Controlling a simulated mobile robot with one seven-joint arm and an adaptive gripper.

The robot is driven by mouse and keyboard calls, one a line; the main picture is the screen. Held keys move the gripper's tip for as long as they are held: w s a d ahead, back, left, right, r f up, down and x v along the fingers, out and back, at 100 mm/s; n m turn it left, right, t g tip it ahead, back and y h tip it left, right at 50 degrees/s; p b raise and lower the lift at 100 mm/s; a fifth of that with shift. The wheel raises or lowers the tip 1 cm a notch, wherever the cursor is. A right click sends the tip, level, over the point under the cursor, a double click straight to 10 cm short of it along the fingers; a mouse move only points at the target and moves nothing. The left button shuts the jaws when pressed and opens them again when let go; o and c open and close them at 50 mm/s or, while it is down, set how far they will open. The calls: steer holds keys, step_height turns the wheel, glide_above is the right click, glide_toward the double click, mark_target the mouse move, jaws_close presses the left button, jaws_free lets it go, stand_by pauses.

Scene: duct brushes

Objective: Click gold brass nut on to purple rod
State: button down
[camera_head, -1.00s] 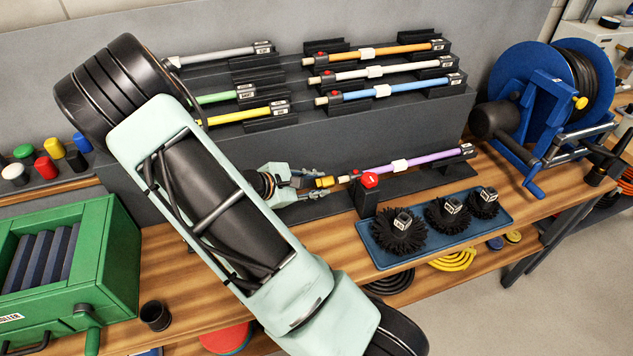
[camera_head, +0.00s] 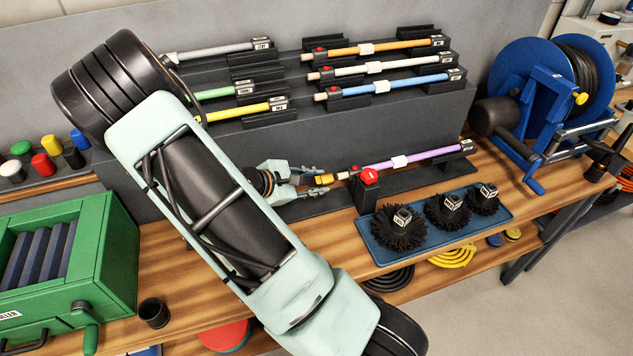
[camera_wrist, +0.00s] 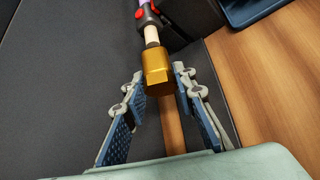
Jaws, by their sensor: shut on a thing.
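The gold brass nut (camera_wrist: 157,77) sits between the fingertips of my gripper (camera_wrist: 158,82); it also shows in the head view (camera_head: 324,179). My gripper (camera_head: 318,180) is shut on it. The purple rod (camera_head: 428,157) lies in a dark holder on the bench, to the right of the nut. Its pale tip (camera_wrist: 151,35) points at the nut, roughly in line with it. In the wrist view the tip meets the nut's far end; whether it is inside cannot be told. A red button (camera_head: 369,176) sits at the holder's near end.
A blue tray (camera_head: 384,262) with black brushes stands in front of the rod. Other coloured rods rest on the stepped rack (camera_head: 400,100) behind. A blue reel (camera_head: 530,90) stands at the right, and a green box (camera_head: 110,250) at the left.

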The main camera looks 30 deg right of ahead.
mark_target(327, 178)
steer(key=shift+d, duration=0.15)
steer(key=shift+s+d+b, duration=0.2)
steer(key=shift+d+b, duration=0.3)
steer(key=shift+d, duration=0.2)
steer(key=shift+s+d+b, duration=0.15)
steer(key=shift+d+b, duration=0.15)
steer(key=shift+d, duration=0.3)
steer(key=shift+s+d+b, duration=0.15)
steer(key=shift+d+b, duration=0.15)
steer(key=shift+d, duration=0.3)
stand_by(0.5)
steer(key=c, duration=1.5)
jaws_free()
